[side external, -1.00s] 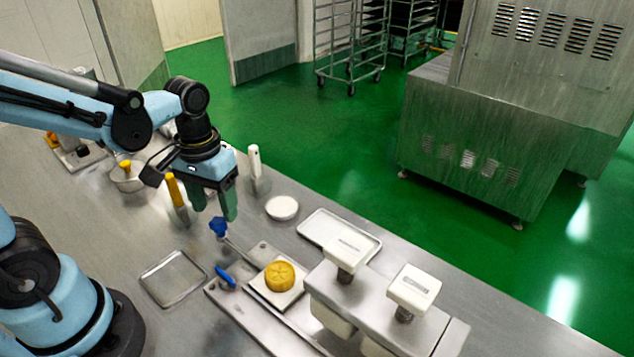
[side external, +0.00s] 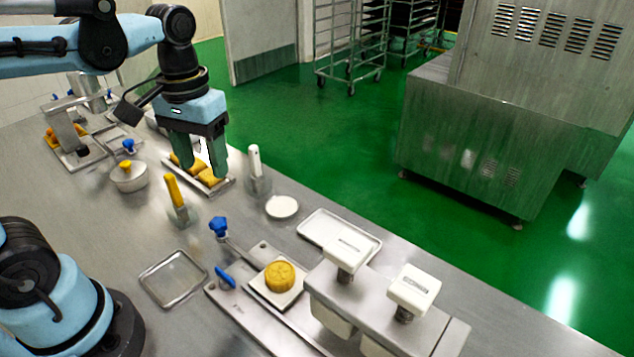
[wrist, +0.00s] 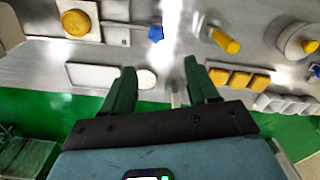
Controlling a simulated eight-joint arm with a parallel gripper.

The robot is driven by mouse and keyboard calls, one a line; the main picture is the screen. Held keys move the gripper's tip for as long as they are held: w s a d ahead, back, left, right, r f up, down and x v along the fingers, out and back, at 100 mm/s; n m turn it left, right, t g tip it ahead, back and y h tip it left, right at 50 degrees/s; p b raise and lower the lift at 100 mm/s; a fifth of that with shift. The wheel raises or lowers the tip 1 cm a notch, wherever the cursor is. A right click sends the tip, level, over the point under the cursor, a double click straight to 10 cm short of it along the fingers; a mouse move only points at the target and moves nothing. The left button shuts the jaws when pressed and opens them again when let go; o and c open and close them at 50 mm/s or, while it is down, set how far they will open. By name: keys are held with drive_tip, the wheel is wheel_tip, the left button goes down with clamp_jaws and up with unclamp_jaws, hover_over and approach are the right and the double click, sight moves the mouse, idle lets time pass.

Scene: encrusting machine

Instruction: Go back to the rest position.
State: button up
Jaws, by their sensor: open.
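My gripper (side external: 203,172) is raised above the steel table, with its two green fingers apart and nothing between them. In the side view it stands in front of a tray with several yellow pieces (side external: 208,178) and partly hides them. In the wrist view the open fingers (wrist: 158,75) point over the table's edge area, and the yellow pieces (wrist: 238,80) lie to their right. A round yellow patterned cake (side external: 280,276) sits on a square plate on the machine's steel base; it also shows in the wrist view (wrist: 76,22).
A white round dish (side external: 282,207), an empty tray (side external: 172,280) and a lidded pot (side external: 130,178) are on the table. Two white-topped units (side external: 412,290) stand at the right front.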

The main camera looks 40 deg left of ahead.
drive_tip(key=shift+w+d+f+m+t, duration=0.3)
drive_tip(key=shift+f+m+t, duration=0.25)
drive_tip(key=shift+t, duration=0.65)
drive_tip(key=shift+w+d+f+m+t, duration=0.25)
drive_tip(key=shift+w+f+m+t, duration=0.3)
drive_tip(key=shift+t, duration=0.65)
drive_tip(key=shift+w+d+f+m+t, duration=0.35)
drive_tip(key=shift+m+t, duration=0.35)
drive_tip(key=shift+t, duration=0.5)
drive_tip(key=shift+s+a, duration=0.1)
drive_tip(key=shift+s, duration=0.05)
